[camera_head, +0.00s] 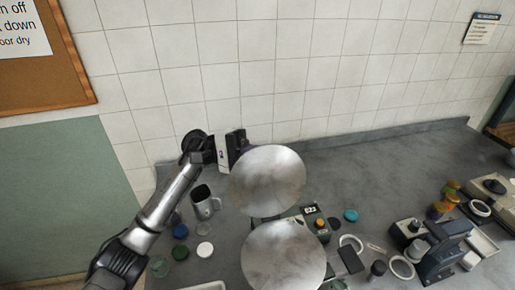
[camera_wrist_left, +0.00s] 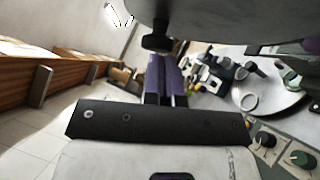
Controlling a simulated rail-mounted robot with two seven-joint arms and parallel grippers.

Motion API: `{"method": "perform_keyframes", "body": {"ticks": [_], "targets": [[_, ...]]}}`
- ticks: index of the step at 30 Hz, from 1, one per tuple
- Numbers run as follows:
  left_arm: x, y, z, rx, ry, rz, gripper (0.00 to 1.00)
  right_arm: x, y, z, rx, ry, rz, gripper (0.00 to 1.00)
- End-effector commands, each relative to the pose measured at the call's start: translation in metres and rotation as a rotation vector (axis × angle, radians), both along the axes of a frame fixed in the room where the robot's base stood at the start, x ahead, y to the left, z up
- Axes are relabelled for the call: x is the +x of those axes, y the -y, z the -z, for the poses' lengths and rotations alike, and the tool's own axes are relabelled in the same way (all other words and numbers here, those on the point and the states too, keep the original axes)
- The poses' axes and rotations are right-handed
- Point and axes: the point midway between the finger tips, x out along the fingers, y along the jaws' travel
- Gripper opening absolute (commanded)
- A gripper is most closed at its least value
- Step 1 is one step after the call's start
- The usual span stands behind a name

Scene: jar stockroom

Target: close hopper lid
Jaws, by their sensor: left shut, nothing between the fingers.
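Two round metal discs stand near the middle of the head view. The upper grey disc (camera_head: 267,180) looks like the raised hopper lid, facing me. The lower disc (camera_head: 283,258) is in front of it; I cannot tell whether it is part of the hopper. My left gripper (camera_head: 247,148) reaches in behind the upper disc's top left edge, its tips partly hidden. In the left wrist view its purple fingers (camera_wrist_left: 167,75) are shut and empty. A large grey disc (camera_wrist_left: 240,18) hangs over them, with a black tab (camera_wrist_left: 157,38) beside the tips; contact is unclear.
A grey mug (camera_head: 205,205) and several jar lids stand left of the discs. A small device with a display (camera_head: 311,210) is to the right. Several jars and a dark machine (camera_head: 440,250) crowd the right. The tiled wall (camera_head: 240,60) is close behind the gripper.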

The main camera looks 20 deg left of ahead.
Motion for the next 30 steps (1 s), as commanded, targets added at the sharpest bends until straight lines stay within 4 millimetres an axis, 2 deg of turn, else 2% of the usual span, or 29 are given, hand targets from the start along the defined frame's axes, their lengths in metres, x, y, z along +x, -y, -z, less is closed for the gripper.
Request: {"method": "perform_keyframes", "body": {"ticks": [17,23,30], "targets": [[-0.004,0.003,-0.001,0.006,0.007,0.0,0.0,0.0,-0.002,0.002,0.008,0.0,0.006,0.43],[-0.01,0.008,-0.002,0.05,0.066,0.0,0.0,0.0,-0.003,0.025,0.011,0.0,0.007,0.43],[-0.027,0.021,-0.014,0.168,0.218,0.0,0.0,0.0,-0.003,0.073,0.011,-0.001,0.007,0.43]]}}
